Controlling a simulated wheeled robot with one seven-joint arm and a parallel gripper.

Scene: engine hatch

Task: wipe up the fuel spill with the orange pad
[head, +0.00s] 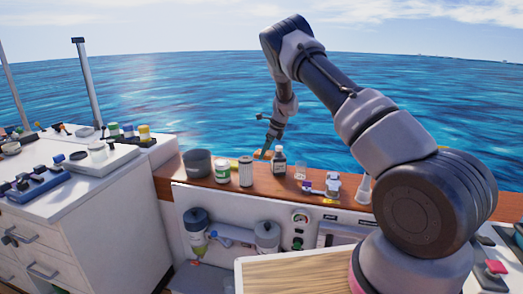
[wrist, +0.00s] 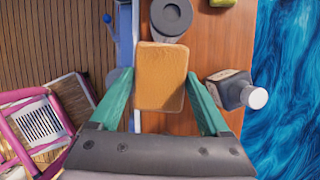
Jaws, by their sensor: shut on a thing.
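My gripper (wrist: 160,80) is shut on the orange pad (wrist: 161,62), with its green fingers on either side of it. In the head view my gripper (head: 268,144) is above the wooden ledge, and the orange pad (head: 259,155) shows small below it, behind the jars. I cannot tell whether the pad touches the ledge. I cannot make out the fuel spill for certain in either view; the pad hides part of the ledge in the wrist view.
The wooden ledge (wrist: 220,45) bears a dark bottle (head: 279,161), a white jar with a green label (head: 222,172), a pale can (head: 246,172) and a grey pot (head: 198,163). In the wrist view a bottle with a white cap (wrist: 257,97) stands close right of the fingers. Water lies beyond the ledge.

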